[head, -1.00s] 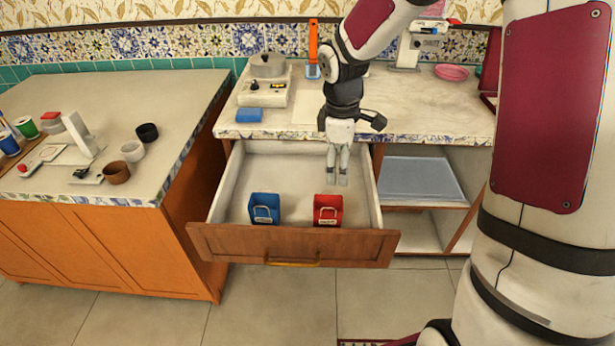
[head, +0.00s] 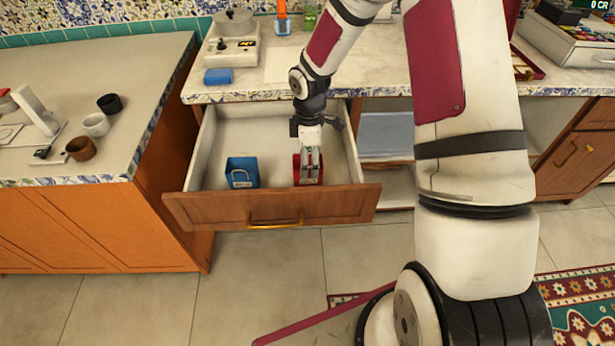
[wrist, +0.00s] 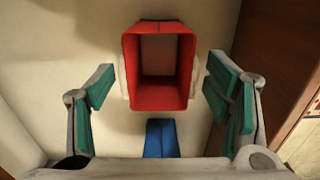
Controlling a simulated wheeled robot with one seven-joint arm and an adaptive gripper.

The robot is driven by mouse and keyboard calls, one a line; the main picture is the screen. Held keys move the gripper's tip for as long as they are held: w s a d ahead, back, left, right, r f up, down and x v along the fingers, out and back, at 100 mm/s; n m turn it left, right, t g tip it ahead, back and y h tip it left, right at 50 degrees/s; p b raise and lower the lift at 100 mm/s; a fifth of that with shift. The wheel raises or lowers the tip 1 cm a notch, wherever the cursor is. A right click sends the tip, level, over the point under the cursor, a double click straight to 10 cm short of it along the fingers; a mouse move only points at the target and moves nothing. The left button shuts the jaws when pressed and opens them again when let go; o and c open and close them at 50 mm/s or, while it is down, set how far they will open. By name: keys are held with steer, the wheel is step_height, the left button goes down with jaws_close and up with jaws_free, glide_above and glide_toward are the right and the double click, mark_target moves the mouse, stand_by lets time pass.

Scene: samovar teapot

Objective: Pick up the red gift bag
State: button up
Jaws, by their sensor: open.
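The red gift bag (head: 298,170) stands in the open drawer (head: 205,160), at the right near the drawer's front. In the head view my gripper (head: 309,178) is in front of it and hides much of it. In the wrist view the red bag (wrist: 158,65) shows from above with its open top, between and ahead of my two fingers (wrist: 160,95). The fingers are apart, one on each side, with gaps to the bag. A white handle shows on each side of the bag. My gripper is open and empty.
A blue gift bag (head: 242,173) stands to the left in the same drawer; it also shows below the red bag in the wrist view (wrist: 162,138). The wooden drawer front (head: 270,207) and the countertop edge (head: 250,95) lie close to my gripper.

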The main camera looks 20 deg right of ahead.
steer(key=shift+w+a+f, duration=0.1)
steer(key=shift+f, duration=2.6)
steer(key=c, duration=1.1)
